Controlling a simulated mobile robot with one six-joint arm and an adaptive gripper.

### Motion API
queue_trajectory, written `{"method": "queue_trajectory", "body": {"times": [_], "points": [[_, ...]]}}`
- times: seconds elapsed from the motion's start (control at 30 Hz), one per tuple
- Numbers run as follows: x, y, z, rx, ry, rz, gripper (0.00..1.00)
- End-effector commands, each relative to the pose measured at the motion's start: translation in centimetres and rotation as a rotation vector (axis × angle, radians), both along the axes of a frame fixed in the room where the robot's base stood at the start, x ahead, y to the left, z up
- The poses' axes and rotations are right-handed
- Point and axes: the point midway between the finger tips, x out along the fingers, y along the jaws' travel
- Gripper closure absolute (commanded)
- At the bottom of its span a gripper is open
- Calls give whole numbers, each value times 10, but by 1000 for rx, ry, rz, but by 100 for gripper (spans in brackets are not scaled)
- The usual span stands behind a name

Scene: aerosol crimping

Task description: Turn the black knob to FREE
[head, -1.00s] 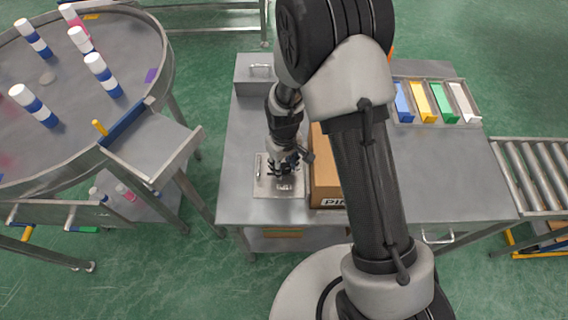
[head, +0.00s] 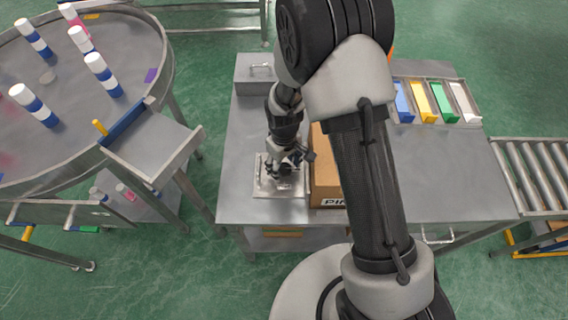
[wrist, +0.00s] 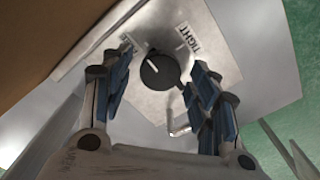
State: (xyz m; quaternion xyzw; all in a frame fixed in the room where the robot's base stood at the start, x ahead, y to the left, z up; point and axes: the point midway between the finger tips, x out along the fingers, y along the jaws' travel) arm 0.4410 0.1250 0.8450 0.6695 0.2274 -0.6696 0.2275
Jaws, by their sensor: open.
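The round black knob (wrist: 160,71) sits on a pale metal plate (wrist: 150,105) in the wrist view. A white pointer line on the knob points to the upper left in that view. A label reading TIGHT (wrist: 188,37) is at the upper right of the knob. Another label (wrist: 128,42) at the upper left is mostly hidden by a finger. My gripper (wrist: 159,60) is open, with one blue-padded finger on each side of the knob and a gap to it. In the head view my gripper (head: 286,166) is over the plate (head: 265,188) and hides the knob.
A bent metal handle (wrist: 180,128) is on the plate beside the right finger. A cardboard box (head: 325,180) stands close to the right of my gripper. Coloured bins (head: 437,101) are at the back right. The table (head: 455,185) is bare at its right side.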

Motion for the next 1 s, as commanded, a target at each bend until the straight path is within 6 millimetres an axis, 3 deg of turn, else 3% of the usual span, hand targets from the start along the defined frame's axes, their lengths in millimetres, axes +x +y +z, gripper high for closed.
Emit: {"method": "queue_trajectory", "body": {"times": [0.37, 0.8, 1.0], "points": [[1, 0, 7, 1, -3, -1, 44], [1, 0, 93, 2, -4, -1, 44], [0, 0, 116, 1, -1, 0, 44]]}}
